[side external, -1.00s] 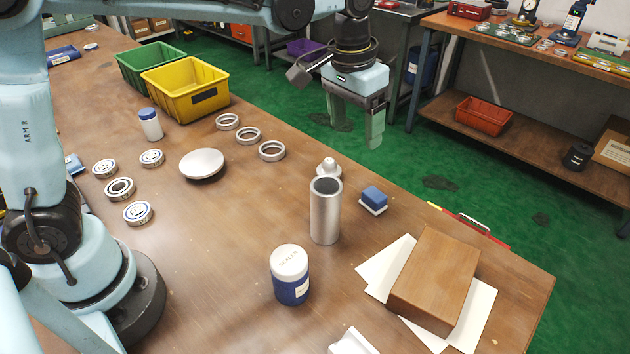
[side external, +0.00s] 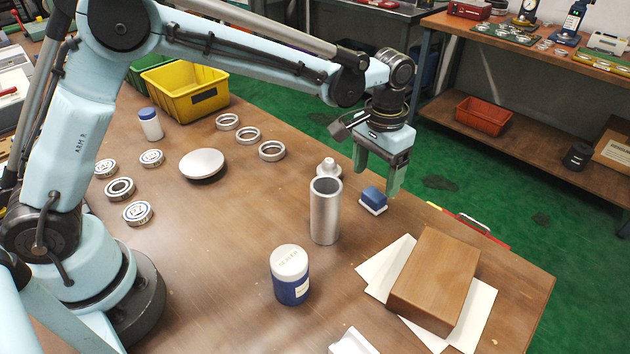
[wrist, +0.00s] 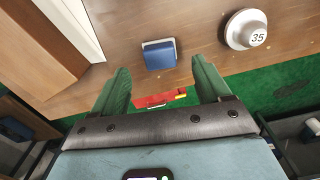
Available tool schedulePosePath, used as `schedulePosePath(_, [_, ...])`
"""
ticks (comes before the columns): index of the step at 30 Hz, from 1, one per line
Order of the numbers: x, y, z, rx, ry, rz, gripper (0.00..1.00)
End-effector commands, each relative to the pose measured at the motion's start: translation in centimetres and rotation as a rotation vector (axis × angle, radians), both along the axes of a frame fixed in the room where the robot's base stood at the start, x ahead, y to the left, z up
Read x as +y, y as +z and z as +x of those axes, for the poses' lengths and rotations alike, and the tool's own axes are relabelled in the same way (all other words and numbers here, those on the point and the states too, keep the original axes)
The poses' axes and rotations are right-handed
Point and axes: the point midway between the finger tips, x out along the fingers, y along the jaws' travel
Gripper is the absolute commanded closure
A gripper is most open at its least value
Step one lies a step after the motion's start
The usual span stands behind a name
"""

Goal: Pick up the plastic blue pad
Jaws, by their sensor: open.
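The blue pad (side external: 374,196) is a small block with a blue top and a white lower layer, lying on the wooden table near its far edge. In the wrist view the blue pad (wrist: 159,54) shows its blue face, ahead of and between the finger lines. My gripper (side external: 377,188) is open and empty, with its two pale green fingers pointing down close to the pad. In the wrist view my gripper (wrist: 164,80) has its fingers wide apart, with the pad beyond their tips. I cannot tell whether a finger touches the pad.
A metal cylinder (side external: 325,212) and a small stepped weight (side external: 329,170) stand left of the pad. The weight marked 35 also shows in the wrist view (wrist: 246,30). A wooden block (side external: 435,280) on white sheets lies to the right. A red item (side external: 482,232) lies at the table edge.

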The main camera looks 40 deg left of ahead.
Motion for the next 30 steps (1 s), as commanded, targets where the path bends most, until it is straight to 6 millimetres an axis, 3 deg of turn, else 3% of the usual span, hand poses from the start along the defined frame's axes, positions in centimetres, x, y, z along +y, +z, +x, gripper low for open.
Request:
schedulePosePath(10, [-0.1, -4.4, 0.1, -0.003, 0.001, 0.0, 0.23])
schedulePosePath(20, [-0.1, -5.1, 0.1, -0.004, 0.001, 0.0, 0.23])
schedulePosePath(30, [-0.1, -5.0, 0.1, -0.004, 0.001, -0.001, 0.74])
